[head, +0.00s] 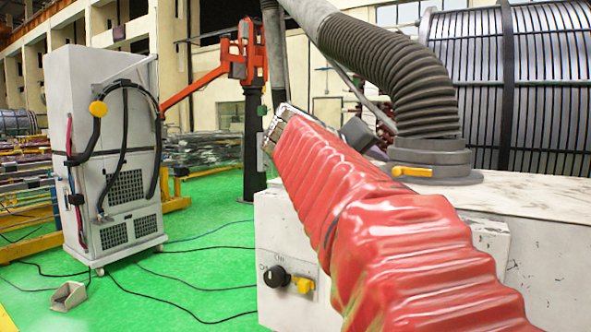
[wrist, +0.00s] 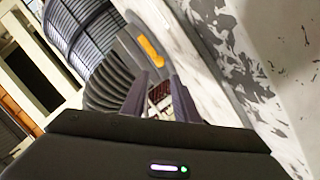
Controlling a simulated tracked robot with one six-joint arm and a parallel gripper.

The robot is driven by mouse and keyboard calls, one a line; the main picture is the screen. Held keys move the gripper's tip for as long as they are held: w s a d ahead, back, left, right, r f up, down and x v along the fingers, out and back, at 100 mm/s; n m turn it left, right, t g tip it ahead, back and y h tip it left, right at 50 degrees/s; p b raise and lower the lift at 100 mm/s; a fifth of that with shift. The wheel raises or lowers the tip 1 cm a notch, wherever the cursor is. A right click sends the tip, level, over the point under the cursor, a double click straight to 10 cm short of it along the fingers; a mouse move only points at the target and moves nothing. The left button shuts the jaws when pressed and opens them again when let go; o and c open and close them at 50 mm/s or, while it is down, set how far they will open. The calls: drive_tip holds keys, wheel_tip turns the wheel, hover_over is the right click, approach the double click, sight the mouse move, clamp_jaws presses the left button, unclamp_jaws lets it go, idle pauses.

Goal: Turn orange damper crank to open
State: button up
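The orange damper crank (head: 412,171) is a short flat lever on the grey collar (head: 432,157) at the foot of the ribbed black duct (head: 390,75). It lies roughly level along the collar's front in the head view. In the wrist view the crank (wrist: 151,51) shows ahead of and slightly left of my gripper (wrist: 159,78). The two dark fingers are apart with nothing between them, so my gripper is open and short of the crank. In the head view my red-sleeved arm hides most of the gripper.
The duct stands on a white, scuffed cabinet (head: 540,200), with a black knob (head: 275,276) and yellow switch (head: 303,285) on its front. A large wound drum (head: 520,85) is behind. A grey cabinet (head: 110,150) stands left on the green floor, where cables lie.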

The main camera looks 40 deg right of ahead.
sight(395, 172)
drive_tip(key=x, duration=1.1)
drive_tip(key=shift+d, duration=0.15)
drive_tip(key=shift+c, duration=0.2)
drive_tip(key=shift+w, duration=0.1)
clamp_jaws()
